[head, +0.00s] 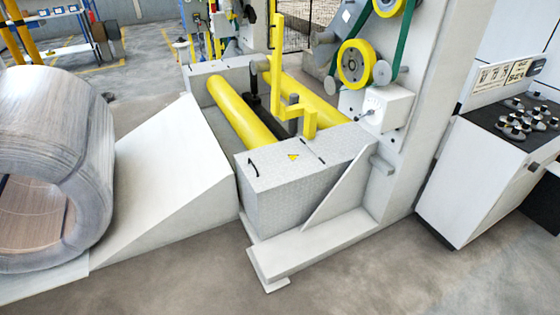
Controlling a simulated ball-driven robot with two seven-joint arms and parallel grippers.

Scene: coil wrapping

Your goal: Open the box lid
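Neither of my grippers shows in the head view. A large grey block (292,190) with a patterned surface stands at the front of the machine. Its top carries a black curved mark or handle and a yellow triangle sign. Whether that top opens cannot be told.
A large wire coil (95,150) lies at the left beside a white ramp (165,165). Yellow rollers (240,115) and a yellow bracket (292,100) stand behind the block. A control console (490,160) with knobs stands at right. The front floor (390,270) is clear.

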